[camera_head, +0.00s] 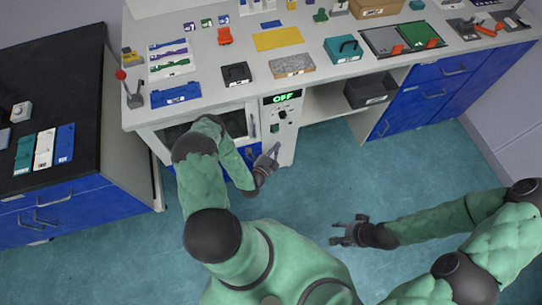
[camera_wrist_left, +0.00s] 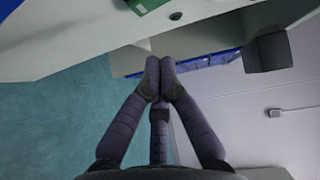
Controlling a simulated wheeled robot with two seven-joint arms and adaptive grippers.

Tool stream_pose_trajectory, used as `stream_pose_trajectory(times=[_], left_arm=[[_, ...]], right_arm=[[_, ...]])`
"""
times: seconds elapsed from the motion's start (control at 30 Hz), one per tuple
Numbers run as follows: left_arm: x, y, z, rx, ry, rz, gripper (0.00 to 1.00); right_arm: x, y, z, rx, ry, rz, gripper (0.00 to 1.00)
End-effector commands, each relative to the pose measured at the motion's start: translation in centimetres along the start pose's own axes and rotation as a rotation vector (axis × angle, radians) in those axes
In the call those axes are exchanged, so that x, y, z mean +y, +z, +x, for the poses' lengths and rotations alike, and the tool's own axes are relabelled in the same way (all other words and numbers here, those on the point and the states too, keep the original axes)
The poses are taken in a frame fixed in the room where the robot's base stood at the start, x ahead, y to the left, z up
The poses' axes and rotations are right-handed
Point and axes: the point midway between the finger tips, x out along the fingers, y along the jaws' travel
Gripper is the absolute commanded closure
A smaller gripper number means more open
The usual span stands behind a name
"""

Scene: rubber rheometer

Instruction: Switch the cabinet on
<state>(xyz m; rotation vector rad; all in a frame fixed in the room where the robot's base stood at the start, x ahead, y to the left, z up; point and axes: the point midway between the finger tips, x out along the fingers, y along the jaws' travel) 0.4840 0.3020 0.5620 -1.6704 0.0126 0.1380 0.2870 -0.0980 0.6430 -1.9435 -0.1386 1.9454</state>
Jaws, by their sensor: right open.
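The cabinet (camera_head: 283,150) has a white front panel under the bench, with a display (camera_head: 283,97) that reads OFF in green. Below the display are a dark knob (camera_head: 282,114) and a small green control (camera_head: 275,128). My left gripper (camera_head: 275,150) is in front of the lower panel, below these controls. In the left wrist view its fingertips (camera_wrist_left: 160,66) meet with nothing between them. That view also shows a green part (camera_wrist_left: 145,4) and a dark round knob (camera_wrist_left: 175,16) at the top edge. My right gripper (camera_head: 346,229) is open and empty over the floor, away from the cabinet.
The white bench top (camera_head: 330,90) holds a black box (camera_head: 236,73), a teal box (camera_head: 343,49) and several trays. A dark bin (camera_head: 370,90) sits on the shelf right of the panel. Blue drawers (camera_head: 440,80) stand further right. The teal floor (camera_head: 330,180) is clear.

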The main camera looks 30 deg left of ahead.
Motion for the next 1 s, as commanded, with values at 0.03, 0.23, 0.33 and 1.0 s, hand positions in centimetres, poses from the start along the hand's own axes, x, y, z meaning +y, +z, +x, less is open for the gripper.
stream_pose_trajectory(times=[0.03,0.23,0.33,1.0], left_arm=[[0.1,-0.1,1.0,0.004,-0.002,0.001,1.0],[0.1,1.8,3.2,-0.001,-0.002,0.001,1.0],[0.1,2.4,3.8,0.0,0.0,0.0,1.0],[0.2,4.1,4.5,-0.002,-0.017,0.015,1.0]], right_arm=[[0.1,0.0,0.4,0.0,0.0,0.0,0.45],[0.5,-0.1,1.3,0.0,0.0,0.0,0.45],[0.5,-0.1,1.5,0.0,0.0,0.0,0.45],[0.8,-0.1,2.4,0.0,0.0,0.0,0.45]])
